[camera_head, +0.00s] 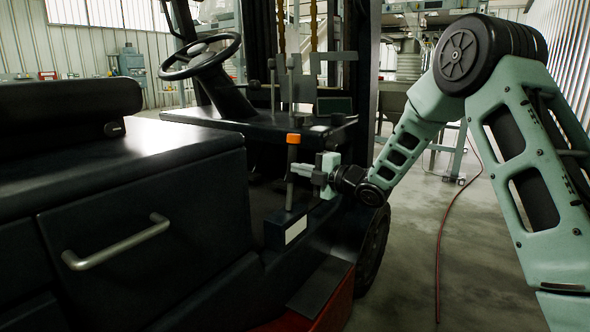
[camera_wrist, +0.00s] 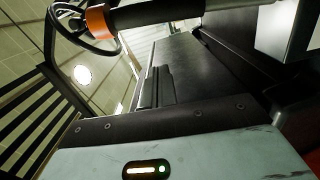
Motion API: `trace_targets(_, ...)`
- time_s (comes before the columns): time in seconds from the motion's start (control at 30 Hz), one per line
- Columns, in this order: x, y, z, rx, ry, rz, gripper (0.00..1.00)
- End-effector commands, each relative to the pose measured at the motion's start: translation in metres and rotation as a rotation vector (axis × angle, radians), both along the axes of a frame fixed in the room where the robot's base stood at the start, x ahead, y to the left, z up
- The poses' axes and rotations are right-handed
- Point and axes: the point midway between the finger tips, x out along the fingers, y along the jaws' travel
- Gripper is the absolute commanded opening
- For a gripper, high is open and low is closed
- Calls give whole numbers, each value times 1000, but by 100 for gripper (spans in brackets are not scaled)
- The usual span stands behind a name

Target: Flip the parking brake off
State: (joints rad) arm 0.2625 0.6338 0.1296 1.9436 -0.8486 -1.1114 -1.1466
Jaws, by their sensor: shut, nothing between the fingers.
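The parking brake lever (camera_head: 291,188) is a thin dark shaft with an orange top (camera_head: 293,138), standing nearly upright from a dark base box (camera_head: 285,229) with a pale label. My gripper (camera_head: 301,171) is shut and empty, its tips at the shaft below the orange part. I cannot tell whether they touch it. In the wrist view the orange part (camera_wrist: 98,21) and dark shaft (camera_wrist: 165,13) cross the top. My pale gripper body fills the bottom there, and my fingertips are hidden.
A black forklift surrounds the lever, with a steering wheel (camera_head: 200,56) behind, more control levers (camera_head: 291,84) on the dashboard, and a side panel with a metal handle (camera_head: 116,242) at left. A red hose (camera_head: 445,220) lies on the open concrete floor at right.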

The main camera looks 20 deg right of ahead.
Motion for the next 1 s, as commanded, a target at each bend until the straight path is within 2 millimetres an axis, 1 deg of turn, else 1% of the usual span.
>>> trace_targets(0.03,-7,-5,1,-1,1,-1,0)
trace_targets(0.2,-33,-21,1,0,1,-1,0)
trace_targets(0.4,-52,-33,1,0,0,2,0)
trace_targets(0.57,-56,-35,1,1,-1,3,0)
trace_targets(1.0,-56,-35,1,1,-1,3,0)
